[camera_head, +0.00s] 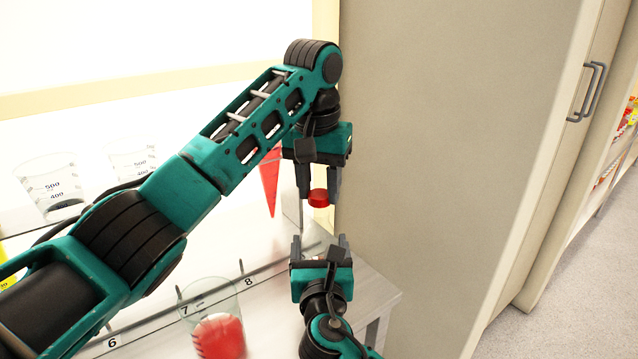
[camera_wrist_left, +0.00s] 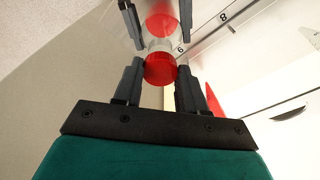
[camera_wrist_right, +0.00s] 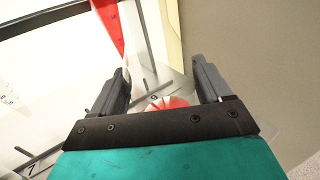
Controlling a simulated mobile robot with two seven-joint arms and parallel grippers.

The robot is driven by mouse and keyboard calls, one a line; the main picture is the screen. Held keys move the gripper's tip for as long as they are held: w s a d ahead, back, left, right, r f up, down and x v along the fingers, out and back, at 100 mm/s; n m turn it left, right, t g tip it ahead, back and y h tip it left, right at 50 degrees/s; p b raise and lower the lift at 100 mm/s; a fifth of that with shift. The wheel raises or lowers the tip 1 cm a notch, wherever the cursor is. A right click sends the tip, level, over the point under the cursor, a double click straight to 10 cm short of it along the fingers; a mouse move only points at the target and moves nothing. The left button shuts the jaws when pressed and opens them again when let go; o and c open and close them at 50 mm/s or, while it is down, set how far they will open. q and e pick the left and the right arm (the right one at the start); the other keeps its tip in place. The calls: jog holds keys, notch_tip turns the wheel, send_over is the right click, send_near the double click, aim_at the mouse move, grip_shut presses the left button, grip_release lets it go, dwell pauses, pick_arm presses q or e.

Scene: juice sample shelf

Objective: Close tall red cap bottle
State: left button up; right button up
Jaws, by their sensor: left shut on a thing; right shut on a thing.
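My left gripper (camera_head: 320,201) is shut on a red cap (camera_head: 318,197), fingers pointing down. The cap also shows between its fingers in the left wrist view (camera_wrist_left: 160,69). My right gripper (camera_head: 320,241) is below it, fingers pointing up. In the left wrist view, a clear bottle with red in it (camera_wrist_left: 162,27) is between the right gripper's fingers, lined up with the cap. In the right wrist view, a round clear and red part (camera_wrist_right: 166,103) shows between the fingers. The bottle is hard to make out in the head view. I cannot tell whether cap and bottle touch.
A clear beaker with red contents (camera_head: 218,335) stands on the numbered shelf, left of my right gripper. A red cone-shaped thing (camera_head: 269,182) is behind my left gripper. A large beige cabinet (camera_head: 440,150) is on the right.

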aim_at(320, 233)
pick_arm(q)
jog(key=shift+f, duration=0.85)
jog(key=shift+f, duration=0.55)
